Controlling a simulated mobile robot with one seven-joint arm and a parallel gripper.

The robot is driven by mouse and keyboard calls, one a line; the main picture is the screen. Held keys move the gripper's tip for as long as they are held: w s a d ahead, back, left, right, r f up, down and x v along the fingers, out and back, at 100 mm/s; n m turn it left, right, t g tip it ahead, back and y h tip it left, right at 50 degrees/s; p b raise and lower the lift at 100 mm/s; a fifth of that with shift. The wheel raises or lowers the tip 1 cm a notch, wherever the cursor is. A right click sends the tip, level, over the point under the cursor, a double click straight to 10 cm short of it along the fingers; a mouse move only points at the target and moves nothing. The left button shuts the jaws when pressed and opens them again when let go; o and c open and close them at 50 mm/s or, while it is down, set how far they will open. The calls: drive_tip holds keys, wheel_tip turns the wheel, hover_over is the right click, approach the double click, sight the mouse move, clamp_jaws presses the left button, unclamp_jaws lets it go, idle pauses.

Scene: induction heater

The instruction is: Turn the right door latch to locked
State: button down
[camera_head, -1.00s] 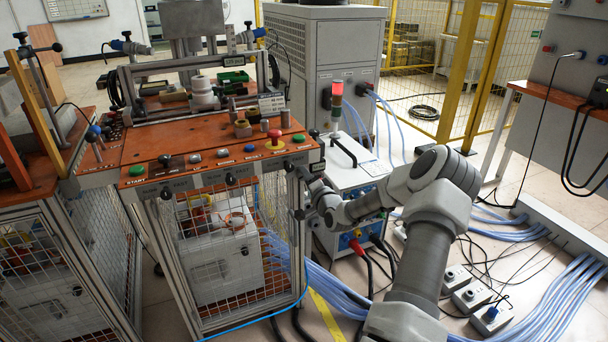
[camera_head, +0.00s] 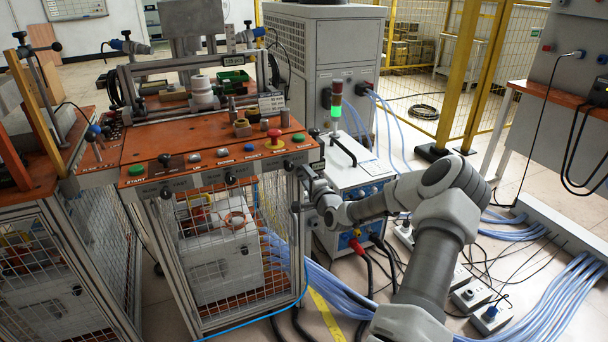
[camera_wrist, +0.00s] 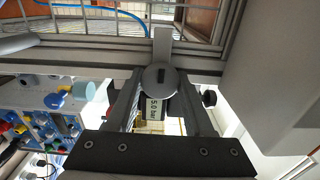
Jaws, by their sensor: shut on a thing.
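The right door latch (camera_wrist: 158,79) shows in the wrist view as a round grey knob with a dark slot and a flat tongue. The tongue points up in the picture across the metal frame bar. My gripper (camera_wrist: 160,100) is shut on the latch, one finger on each side of the knob. In the head view my gripper (camera_head: 303,182) is at the right front post of the caged cabinet (camera_head: 233,300), just below the orange control panel (camera_head: 150,172). The latch is too small and covered to make out there.
The stack light (camera_head: 337,105) on the white power unit (camera_head: 360,182) shows green. Hoses and cables (camera_head: 335,285) lie on the floor below my arm. A red mushroom button (camera_head: 275,137) and other buttons sit on the panel above.

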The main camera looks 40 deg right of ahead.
drive_tip(key=c, duration=0.6)
unclamp_jaws()
drive_tip(key=p+v, duration=0.3)
drive_tip(key=v, duration=1.4)
drive_tip(key=shift+s+a+p, duration=0.15)
drive_tip(key=shift+s+p, duration=0.05)
drive_tip(key=shift+p, duration=0.15)
drive_tip(key=shift+r, duration=0.1)
